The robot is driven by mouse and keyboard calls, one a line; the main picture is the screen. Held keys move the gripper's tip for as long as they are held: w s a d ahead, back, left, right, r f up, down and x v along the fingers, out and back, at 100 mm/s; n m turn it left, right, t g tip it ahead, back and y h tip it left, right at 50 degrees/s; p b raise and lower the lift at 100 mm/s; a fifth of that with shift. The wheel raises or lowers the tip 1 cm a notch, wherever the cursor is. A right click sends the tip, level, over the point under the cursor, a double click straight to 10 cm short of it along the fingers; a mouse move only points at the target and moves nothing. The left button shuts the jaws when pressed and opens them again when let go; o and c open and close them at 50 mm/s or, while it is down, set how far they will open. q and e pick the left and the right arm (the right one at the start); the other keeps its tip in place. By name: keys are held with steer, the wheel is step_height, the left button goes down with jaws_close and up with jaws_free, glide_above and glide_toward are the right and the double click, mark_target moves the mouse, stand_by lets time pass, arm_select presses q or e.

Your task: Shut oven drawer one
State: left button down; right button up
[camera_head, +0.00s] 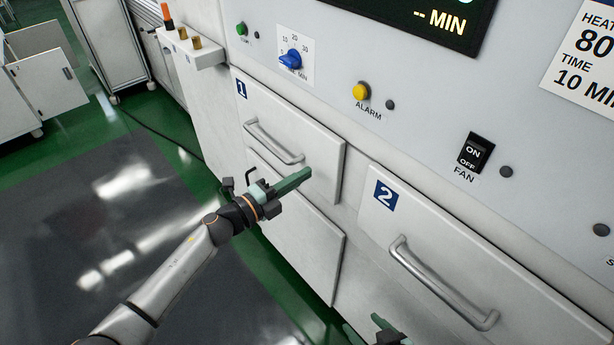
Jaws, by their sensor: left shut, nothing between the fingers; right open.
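Oven drawer one (313,142) is a white front with a blue "1" label and a silver bar handle (272,143). Its right side edge stands out from the oven face; I cannot tell how wide any gap is. My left gripper (304,174) is shut and empty, its green fingers over the lower right part of drawer one, just below the handle's right end. I cannot tell whether the fingertips touch the front. My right gripper (365,330) is open at the bottom edge, below drawer two's handle and partly cut off.
Drawer two (520,283), with its bar handle (440,285), is right of drawer one. Above are a blue timer knob (291,59), a yellow alarm button (361,91) and a black fan switch (475,152). White cabinets stand far left; the floor at left is clear.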

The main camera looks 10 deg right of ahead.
arm_select(q)
steer(key=s+a+f+n+t+y+p, duration=0.1)
steer(key=s+a+n+t+y+p, duration=0.25)
steer(key=s+a+n, duration=0.7)
steer(key=s+a+f+n+g+y+p, duration=0.2)
steer(key=s+a+f+n+y, duration=0.2)
steer(key=s+n, duration=0.4)
steer(key=s+a+f+n+g+y+p, duration=0.2)
steer(key=s+a+f+n+y, duration=0.3)
steer(key=s, duration=0.5)
step_height(320, 180, down, 2)
steer(key=a+n, duration=0.2)
steer(key=n, duration=0.1)
steer(key=shift+s+a+f+n, duration=0.15)
steer(key=shift+s+f+n, duration=0.05)
steer(key=shift+s+n, duration=0.15)
arm_select(e)
step_height(320, 180, up, 7)
steer(key=s+d, duration=0.1)
steer(key=shift+s+f, duration=0.2)
steer(key=shift+s, duration=0.15)
